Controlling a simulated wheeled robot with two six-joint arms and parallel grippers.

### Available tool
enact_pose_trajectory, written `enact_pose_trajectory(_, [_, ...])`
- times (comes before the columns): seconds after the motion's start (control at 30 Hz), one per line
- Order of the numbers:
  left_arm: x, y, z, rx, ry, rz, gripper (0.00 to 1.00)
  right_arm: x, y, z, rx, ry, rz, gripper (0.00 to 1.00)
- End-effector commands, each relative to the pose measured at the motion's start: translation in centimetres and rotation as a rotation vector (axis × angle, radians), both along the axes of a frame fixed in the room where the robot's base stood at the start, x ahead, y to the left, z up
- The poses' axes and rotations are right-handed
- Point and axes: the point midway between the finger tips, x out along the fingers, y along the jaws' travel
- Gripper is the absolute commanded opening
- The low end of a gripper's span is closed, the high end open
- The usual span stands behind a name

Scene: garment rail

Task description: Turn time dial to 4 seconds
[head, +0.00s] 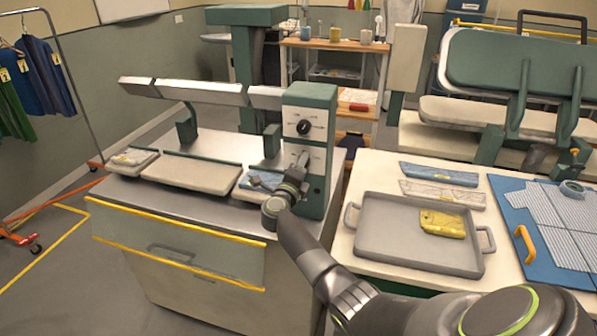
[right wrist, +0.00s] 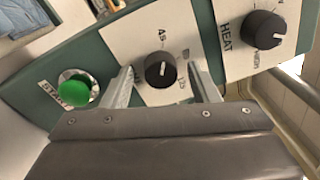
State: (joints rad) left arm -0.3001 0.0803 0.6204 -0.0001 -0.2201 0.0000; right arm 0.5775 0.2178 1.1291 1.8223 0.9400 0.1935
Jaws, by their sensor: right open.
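The time dial (right wrist: 160,70) is a round black knob with a white pointer mark, on a white plate of the press's green control panel. A label that looks like "4S" stands above it in the right wrist view; another label at its lower right is partly hidden. My right gripper (right wrist: 163,84) is open, with one finger on each side of the dial; I cannot tell whether they touch it. In the head view my right gripper (head: 302,162) is at the lower panel and hides the dial. My left gripper is not in view.
The HEAT dial (right wrist: 263,30) is right of the time dial, and the green START button (right wrist: 73,90) is left of it. The press (head: 190,172) stands on a cabinet. A table on the right holds a grey tray (head: 395,252) with a yellow cloth (head: 442,223).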

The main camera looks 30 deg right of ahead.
Motion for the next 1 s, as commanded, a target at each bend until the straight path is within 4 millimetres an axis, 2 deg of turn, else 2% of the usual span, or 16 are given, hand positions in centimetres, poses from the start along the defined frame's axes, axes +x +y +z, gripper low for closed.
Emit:
enact_pose_trajectory(0.27, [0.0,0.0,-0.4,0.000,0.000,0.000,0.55,-1.4,1.8,-0.3,0.002,0.000,0.002,0.55])
enact_pose_trajectory(0.47, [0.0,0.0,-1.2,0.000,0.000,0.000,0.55,-3.7,4.7,-0.7,0.005,-0.002,0.001,0.55])
enact_pose_trajectory(0.8, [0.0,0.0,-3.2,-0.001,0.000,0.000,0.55,-8.4,10.6,-1.2,0.007,-0.001,0.002,0.55])
enact_pose_trajectory(1.0, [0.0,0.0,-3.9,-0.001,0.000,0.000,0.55,-10.1,12.7,-1.2,0.003,0.000,0.002,0.55])
